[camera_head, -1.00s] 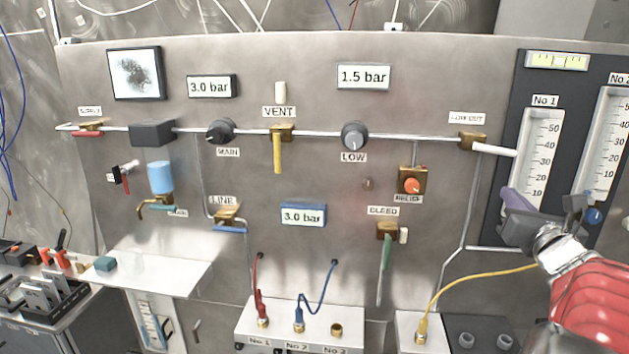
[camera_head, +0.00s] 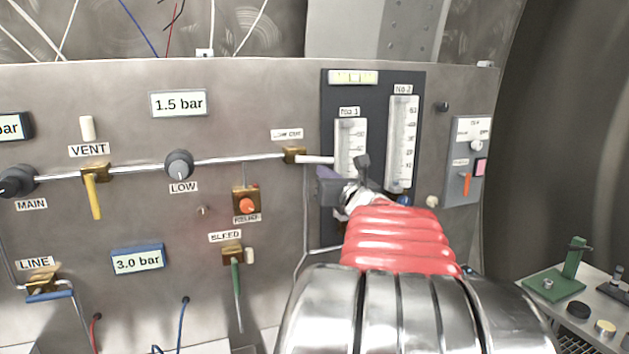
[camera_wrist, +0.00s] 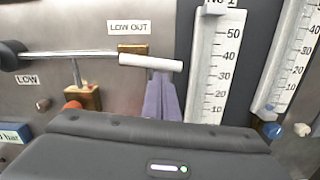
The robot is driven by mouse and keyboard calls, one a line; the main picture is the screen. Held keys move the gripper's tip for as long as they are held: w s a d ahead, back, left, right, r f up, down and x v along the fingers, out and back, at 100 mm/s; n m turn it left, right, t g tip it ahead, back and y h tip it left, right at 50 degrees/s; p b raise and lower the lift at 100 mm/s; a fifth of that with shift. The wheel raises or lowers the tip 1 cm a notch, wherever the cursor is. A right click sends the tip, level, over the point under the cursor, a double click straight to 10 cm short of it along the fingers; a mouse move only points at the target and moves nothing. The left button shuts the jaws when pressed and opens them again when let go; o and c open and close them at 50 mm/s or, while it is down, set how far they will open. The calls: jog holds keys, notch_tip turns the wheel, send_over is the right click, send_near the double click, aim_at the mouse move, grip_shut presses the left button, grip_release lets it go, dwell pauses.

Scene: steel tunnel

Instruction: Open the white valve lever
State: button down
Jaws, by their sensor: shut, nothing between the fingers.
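The white valve lever (camera_head: 316,160) sits on a brass valve body (camera_head: 294,155) under the LOW OUT label. It points right, roughly level, nearly in line with the pipe. The wrist view shows the lever (camera_wrist: 150,62) from close by, with its brass body (camera_wrist: 132,49) behind its left end. My gripper (camera_head: 326,182) is just below the lever in the head view. Its purple fingers (camera_wrist: 162,98) are together and empty, with the tips at the lever's underside, right of its middle. I cannot tell whether they touch it.
The No 1 gauge (camera_head: 350,132) stands just right of the lever. The relief valve (camera_head: 246,200) and the bleed valve with its green lever (camera_head: 237,285) are lower left. The LOW knob (camera_head: 179,164) is on the pipe to the left.

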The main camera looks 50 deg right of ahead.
jog(key=shift+d+r+n, duration=0.2)
jog(key=shift+r+n, duration=0.8)
jog(key=shift+r, duration=0.1)
notch_tip(320, 180, down, 5)
jog(key=v, duration=1)
jog(key=shift+s, duration=0.35)
